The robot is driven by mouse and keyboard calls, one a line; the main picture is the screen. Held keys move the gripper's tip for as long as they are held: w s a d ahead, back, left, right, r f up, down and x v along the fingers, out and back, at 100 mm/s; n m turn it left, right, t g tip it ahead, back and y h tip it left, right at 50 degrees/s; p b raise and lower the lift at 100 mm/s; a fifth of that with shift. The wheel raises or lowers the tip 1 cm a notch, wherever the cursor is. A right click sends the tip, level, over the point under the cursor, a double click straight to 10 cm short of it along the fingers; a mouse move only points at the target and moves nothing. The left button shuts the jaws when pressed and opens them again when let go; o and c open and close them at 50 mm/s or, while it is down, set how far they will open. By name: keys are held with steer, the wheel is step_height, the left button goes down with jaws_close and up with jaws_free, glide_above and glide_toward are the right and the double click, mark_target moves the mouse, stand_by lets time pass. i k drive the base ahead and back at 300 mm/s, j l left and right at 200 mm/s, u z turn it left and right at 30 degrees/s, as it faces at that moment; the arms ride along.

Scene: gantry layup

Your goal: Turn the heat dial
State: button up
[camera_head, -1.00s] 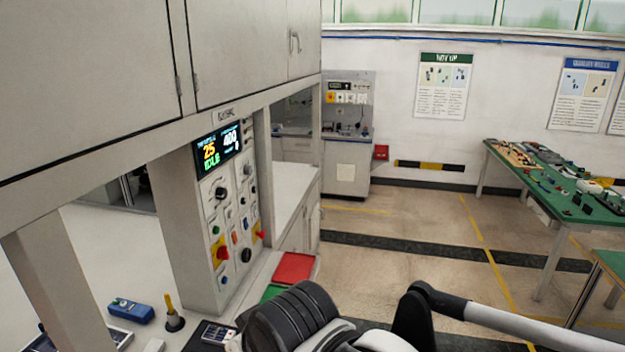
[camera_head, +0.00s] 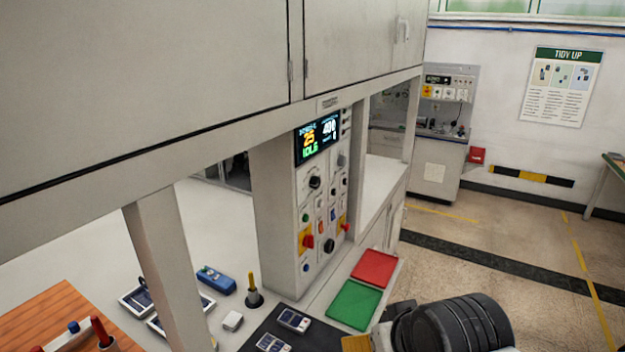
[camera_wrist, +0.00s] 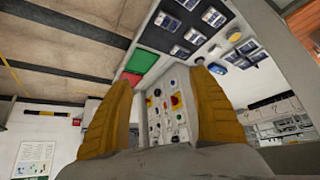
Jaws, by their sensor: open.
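The control panel (camera_head: 322,205) stands upright between the bench posts, with a lit display (camera_head: 318,138) on top reading 25, 400 and IDLE. It carries several knobs and buttons. A black dial (camera_head: 315,182) sits below the display and another black dial (camera_head: 328,246) sits low on the panel; I cannot read which is the heat dial. In the wrist view the panel (camera_wrist: 165,117) shows between the two yellow fingers of my gripper (camera_wrist: 163,92). My gripper is open and empty, apart from the panel.
A blue device (camera_head: 216,280), a yellow-handled tool in a holder (camera_head: 253,292) and a dark mat (camera_head: 262,333) lie in front. A bench post (camera_head: 165,265) stands left.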

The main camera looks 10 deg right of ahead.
mark_target(315, 181)
steer(key=i+l+z, duration=0.1)
steer(key=i+l, duration=0.65)
steer(key=i, duration=0.15)
